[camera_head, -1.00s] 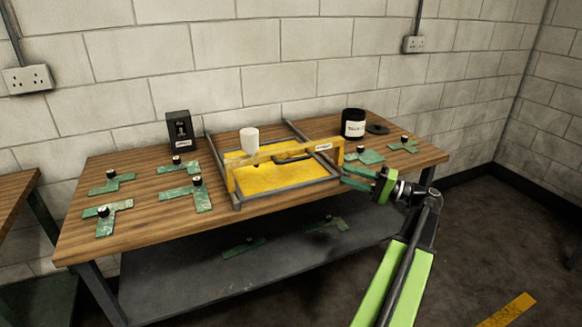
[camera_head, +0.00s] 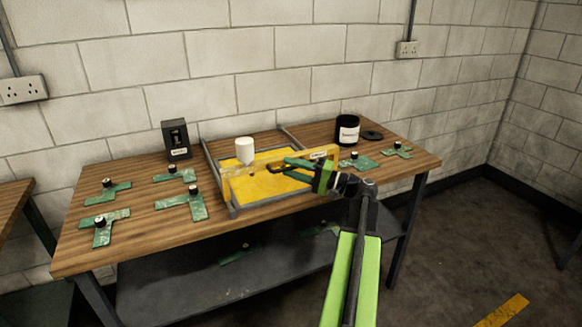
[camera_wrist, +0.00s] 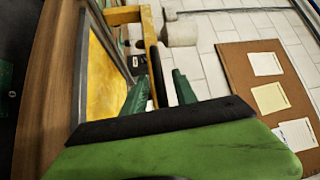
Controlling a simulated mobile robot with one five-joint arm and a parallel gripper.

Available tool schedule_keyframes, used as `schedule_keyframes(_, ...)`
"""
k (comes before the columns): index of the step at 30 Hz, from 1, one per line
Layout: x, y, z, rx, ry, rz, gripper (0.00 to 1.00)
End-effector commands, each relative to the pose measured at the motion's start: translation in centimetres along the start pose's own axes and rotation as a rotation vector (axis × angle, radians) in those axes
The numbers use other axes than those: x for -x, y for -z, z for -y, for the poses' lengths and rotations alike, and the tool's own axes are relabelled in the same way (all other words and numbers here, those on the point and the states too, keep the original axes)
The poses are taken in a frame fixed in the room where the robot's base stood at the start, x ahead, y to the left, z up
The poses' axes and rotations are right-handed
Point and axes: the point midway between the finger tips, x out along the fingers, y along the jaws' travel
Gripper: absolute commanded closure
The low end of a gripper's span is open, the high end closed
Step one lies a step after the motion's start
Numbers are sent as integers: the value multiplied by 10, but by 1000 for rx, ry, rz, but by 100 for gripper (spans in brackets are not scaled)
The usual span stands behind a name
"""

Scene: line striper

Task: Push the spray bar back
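The spray bar (camera_head: 258,165) is a yellow gantry spanning a framed yellow bed (camera_head: 262,187), with a white cup (camera_head: 245,151) on it. It stands near the front of the frame. The bar also shows in the wrist view (camera_wrist: 149,28), with its black handle (camera_wrist: 156,77) running toward my fingers. My gripper (camera_head: 286,169) is in front of the bar at the handle. In the wrist view its green fingers (camera_wrist: 160,88) are apart, one on each side of the handle. Contact cannot be told. My gripper partly hides the handle in the head view.
Grey rails (camera_head: 211,158) flank the bed. A black labelled pot (camera_head: 347,130) and a dark disc (camera_head: 371,135) stand at the back right. A black switch box (camera_head: 176,140) stands at the back left. Several green L- and T-shaped pieces with black knobs lie around on the wooden bench (camera_head: 140,228).

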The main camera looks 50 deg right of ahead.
Motion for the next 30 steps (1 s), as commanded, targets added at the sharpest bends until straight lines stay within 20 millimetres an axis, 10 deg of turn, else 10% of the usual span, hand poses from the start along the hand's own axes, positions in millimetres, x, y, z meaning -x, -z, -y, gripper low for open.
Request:
schedule_keyframes(8, -3, 0, 0, 0, 0, 0, 66)
schedule_keyframes(17, -3, 0, 0, 0, 0, 1, 100)
schedule_keyframes(30, -4, -1, 0, 0, 0, 2, 100)
